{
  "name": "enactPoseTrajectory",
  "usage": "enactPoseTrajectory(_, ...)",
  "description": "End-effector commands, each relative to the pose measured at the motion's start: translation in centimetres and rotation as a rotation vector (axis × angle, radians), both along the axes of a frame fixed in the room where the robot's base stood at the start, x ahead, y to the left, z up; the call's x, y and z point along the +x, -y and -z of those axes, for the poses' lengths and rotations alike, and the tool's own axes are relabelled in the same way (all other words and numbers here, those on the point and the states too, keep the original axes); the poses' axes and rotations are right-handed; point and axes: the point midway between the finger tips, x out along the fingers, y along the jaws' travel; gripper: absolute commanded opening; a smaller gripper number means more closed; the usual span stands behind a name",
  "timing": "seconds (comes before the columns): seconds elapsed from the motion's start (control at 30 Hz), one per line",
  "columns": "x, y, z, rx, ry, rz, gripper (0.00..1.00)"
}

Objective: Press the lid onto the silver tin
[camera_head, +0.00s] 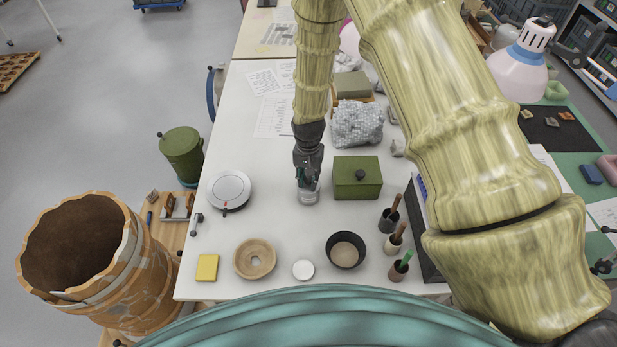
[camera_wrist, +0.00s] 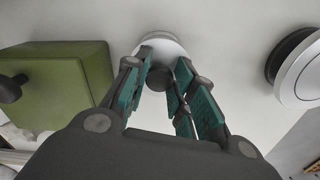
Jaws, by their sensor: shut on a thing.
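The silver tin (camera_head: 309,198) stands on the white table, directly below my gripper (camera_head: 307,180). In the wrist view, my gripper (camera_wrist: 164,80) has its teal-padded fingers closed around a dark round knob (camera_wrist: 171,80). The knob is on a pale round lid (camera_wrist: 172,50), partly hidden by the fingers. The lid is over the tin. A second pale rim shows just behind it, probably the tin. I cannot tell whether the lid sits fully down or is level.
A green box (camera_head: 357,180) with a dark knob stands close right of the tin. A white round turntable (camera_head: 229,189) is to the left. Brush pots (camera_head: 389,221) stand at right.

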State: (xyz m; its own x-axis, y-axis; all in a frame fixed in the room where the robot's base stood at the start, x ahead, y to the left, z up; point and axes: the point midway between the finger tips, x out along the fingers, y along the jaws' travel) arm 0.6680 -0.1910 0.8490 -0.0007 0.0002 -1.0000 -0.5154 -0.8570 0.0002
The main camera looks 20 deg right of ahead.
Motion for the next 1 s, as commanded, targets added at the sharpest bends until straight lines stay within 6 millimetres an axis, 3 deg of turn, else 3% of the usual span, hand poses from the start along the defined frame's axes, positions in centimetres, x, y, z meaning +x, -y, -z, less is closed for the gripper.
enactPoseTrajectory(0.17, 0.01, 0.0, -0.01, 0.0, 0.0, 0.0, 0.05)
enactPoseTrajectory(0.2, 0.01, 0.0, -0.01, 0.0, 0.0, 0.0, 0.33)
enactPoseTrajectory(0.3, 0.01, 0.0, -0.01, 0.0, 0.0, 0.0, 0.51)
enactPoseTrajectory(0.53, 0.01, -0.01, -0.01, 0.0, 0.0, 0.001, 0.51)
enactPoseTrajectory(0.67, 0.01, -0.01, -0.01, 0.0, 0.0, 0.001, 0.72)
enactPoseTrajectory(1.0, 0.01, 0.0, -0.06, 0.0, 0.0, 0.001, 0.72)
